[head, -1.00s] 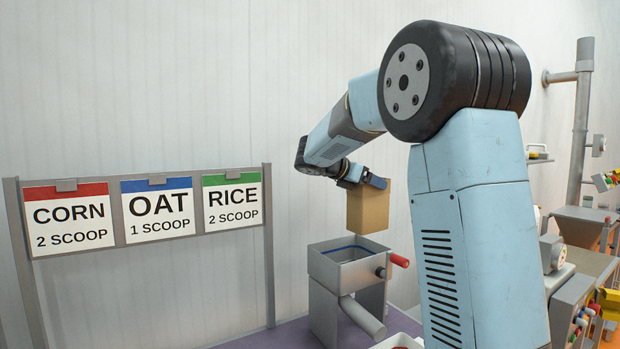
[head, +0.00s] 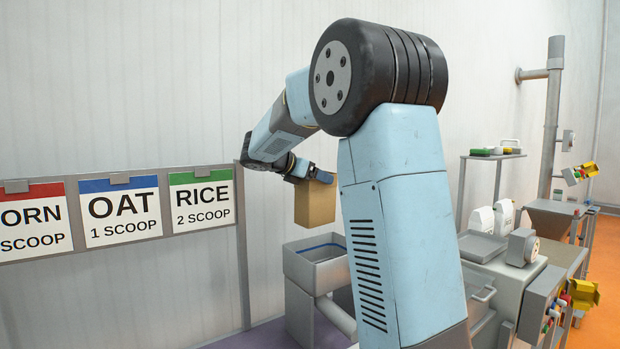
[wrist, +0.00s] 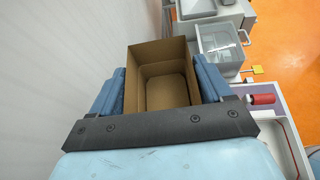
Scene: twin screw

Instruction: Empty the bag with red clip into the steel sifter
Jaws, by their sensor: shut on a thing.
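My gripper (wrist: 163,90) is shut on an open-topped brown paper bag (head: 315,204), with one blue finger on each side. The bag hangs upright in the head view. In the wrist view I look into its open mouth (wrist: 146,53) and see brown inner walls and a brown bottom; I cannot tell whether contents lie there. No red clip shows on it. The steel sifter (head: 302,269) stands below the bag in the head view, with a clear gap between them. My arm hides the sifter's right side.
A sign rack with CORN, OAT (head: 123,207) and RICE (head: 203,203) cards stands at the left. Grey machines, a tray (head: 482,247) and white containers (head: 481,219) stand at the right. A red cylindrical handle (wrist: 262,99) shows in the wrist view. The wall is behind.

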